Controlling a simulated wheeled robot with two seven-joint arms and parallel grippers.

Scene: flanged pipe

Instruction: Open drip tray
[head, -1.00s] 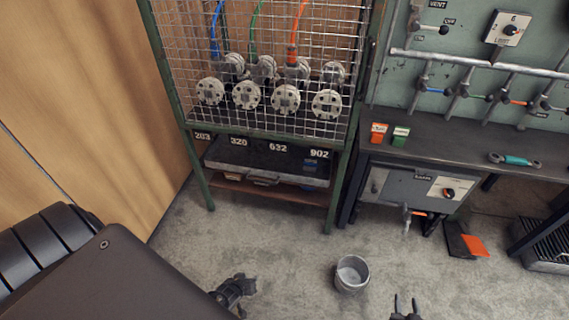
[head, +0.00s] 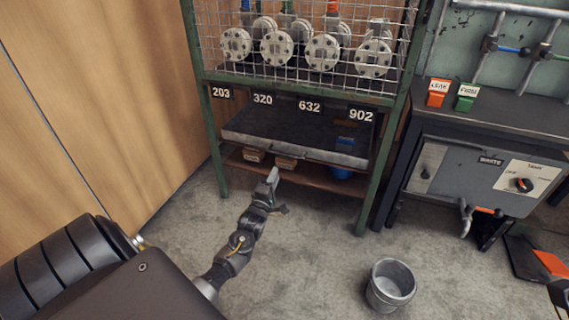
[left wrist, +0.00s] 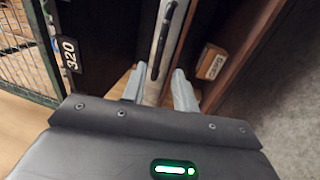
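The drip tray (head: 325,155) is a dark, shallow tray with a worn grey front edge, sitting in the green rack below the number labels. It appears to be pushed in. My left gripper (head: 272,180) is just in front of the tray's front, left of its middle. In the left wrist view, the tray's grey front with a dark slot (left wrist: 172,38) runs between the two fingers of my left gripper (left wrist: 157,90). The fingers are apart, and I see no clear grip on it. My right gripper is out of view.
The green rack leg (head: 376,180) stands right of the tray. A grey bucket (head: 390,285) stands on the floor at the right. A waste cabinet (head: 475,175) is farther right. The floor before the rack is otherwise clear.

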